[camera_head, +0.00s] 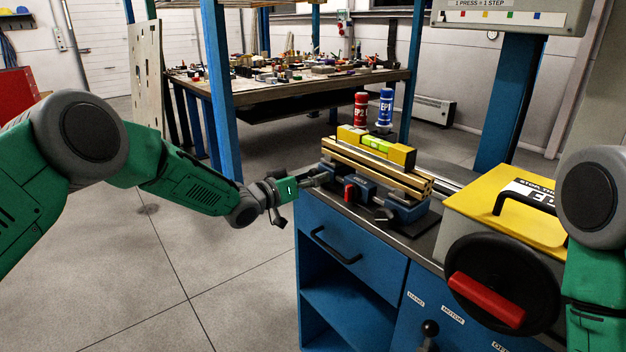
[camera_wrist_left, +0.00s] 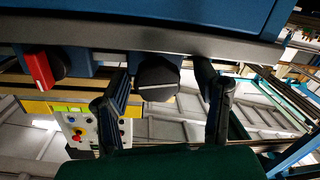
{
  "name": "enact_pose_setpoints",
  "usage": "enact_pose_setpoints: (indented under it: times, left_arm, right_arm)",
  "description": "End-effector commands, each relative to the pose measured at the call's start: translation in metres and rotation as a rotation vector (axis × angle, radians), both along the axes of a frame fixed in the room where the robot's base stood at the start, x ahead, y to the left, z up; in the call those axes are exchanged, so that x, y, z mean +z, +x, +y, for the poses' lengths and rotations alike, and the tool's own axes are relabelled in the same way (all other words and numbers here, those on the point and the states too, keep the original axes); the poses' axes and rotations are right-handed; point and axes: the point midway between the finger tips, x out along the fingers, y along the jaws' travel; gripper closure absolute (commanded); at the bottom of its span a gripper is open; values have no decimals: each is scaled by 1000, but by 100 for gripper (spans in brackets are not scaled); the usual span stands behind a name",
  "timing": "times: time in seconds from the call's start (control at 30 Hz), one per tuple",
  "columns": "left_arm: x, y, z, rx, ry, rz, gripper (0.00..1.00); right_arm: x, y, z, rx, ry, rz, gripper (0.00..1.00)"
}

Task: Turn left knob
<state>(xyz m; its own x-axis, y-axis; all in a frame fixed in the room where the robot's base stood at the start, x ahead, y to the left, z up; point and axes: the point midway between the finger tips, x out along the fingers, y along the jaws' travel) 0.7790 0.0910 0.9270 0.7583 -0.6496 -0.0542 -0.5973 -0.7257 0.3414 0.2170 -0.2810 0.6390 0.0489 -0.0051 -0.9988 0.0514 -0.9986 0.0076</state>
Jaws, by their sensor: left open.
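A blue fixture (camera_head: 408,212) on the bench carries a row of knobs on its front. A red knob (camera_head: 349,193) is plain in the head view; it also shows at the left of the left wrist view (camera_wrist_left: 40,70). A black knob with a pale line (camera_wrist_left: 157,80) stands between the fingers of my left gripper (camera_wrist_left: 168,96) in the wrist view. The gripper (camera_head: 316,181) is open at the fixture's left end, one finger on each side of the knob. Contact cannot be told. In the head view the gripper largely hides this knob.
Red (camera_head: 361,109) and blue (camera_head: 385,108) cans stand behind. A yellow case (camera_head: 490,215) and black handwheel with red grip (camera_head: 505,285) are at right. Open floor (camera_head: 150,270) lies left of the blue cabinet (camera_head: 350,250).

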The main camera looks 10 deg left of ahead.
Motion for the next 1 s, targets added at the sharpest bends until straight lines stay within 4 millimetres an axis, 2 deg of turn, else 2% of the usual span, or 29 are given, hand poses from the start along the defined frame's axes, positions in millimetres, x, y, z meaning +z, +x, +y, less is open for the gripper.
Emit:
enact_pose_setpoints:
  times: [0.27,0.7,1.0]
  left_arm:
    - [1,-12,11,-1,0,3,44]
    - [4,-76,67,2,-1,3,44]
    - [5,-90,79,0,0,1,44]
  right_arm:
    - [1,-3,0,0,0,-3,45]
    - [1,-2,0,0,0,-3,45]
    - [1,-2,0,0,0,-3,45]
